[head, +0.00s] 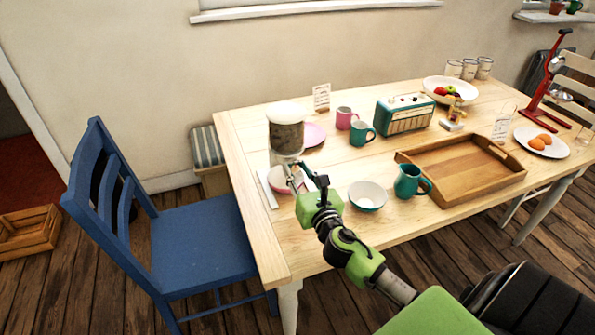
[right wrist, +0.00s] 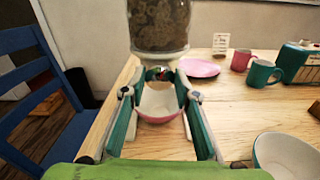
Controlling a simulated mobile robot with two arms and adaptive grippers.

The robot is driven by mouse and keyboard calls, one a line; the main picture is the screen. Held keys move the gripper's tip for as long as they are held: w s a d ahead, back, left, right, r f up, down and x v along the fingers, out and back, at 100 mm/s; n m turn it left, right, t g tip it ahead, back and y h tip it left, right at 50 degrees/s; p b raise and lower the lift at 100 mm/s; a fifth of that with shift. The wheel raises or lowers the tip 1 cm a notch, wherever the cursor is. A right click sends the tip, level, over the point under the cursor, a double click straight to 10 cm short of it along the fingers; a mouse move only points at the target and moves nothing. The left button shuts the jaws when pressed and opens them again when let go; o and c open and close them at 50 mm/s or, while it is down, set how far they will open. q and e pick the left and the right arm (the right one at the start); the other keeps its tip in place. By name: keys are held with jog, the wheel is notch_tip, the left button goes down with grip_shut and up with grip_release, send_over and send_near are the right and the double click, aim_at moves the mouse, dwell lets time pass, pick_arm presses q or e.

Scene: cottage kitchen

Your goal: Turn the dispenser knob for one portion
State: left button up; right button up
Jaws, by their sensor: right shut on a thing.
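The dispenser (head: 287,137) stands near the left end of the table, a clear jar of brown pieces with a white lid. Its jar fills the top of the right wrist view (right wrist: 160,22). The dispenser knob (right wrist: 158,73) shows below the jar, between the fingertips of my right gripper (right wrist: 160,94). That gripper (head: 302,184) is shut on the knob, at the dispenser's front in the head view, and partly hides it. A pink bowl with a white inside (right wrist: 158,104) sits under the outlet; it looks empty where I can see in. My left gripper is not in view.
A white and teal bowl (head: 367,196) and a teal jug (head: 409,181) stand right of my gripper. A wooden tray (head: 462,168) lies beyond. Mugs (head: 361,133), a pink plate (head: 314,135) and a radio (head: 404,115) are behind. A blue chair (head: 195,245) is at the left.

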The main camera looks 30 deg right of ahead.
jog(key=m, duration=0.5)
jog(key=shift+d+f+m, duration=0.1)
jog(key=shift+m, duration=0.2)
jog(key=m, duration=0.9)
jog(key=shift+d+f+m+p, duration=0.1)
jog(key=shift+m+p, duration=0.3)
jog(key=shift+s+f+m+p, duration=0.1)
jog(key=shift+m+p, duration=0.4)
jog(key=shift+m, duration=1.8)
jog(key=o, duration=1.1)
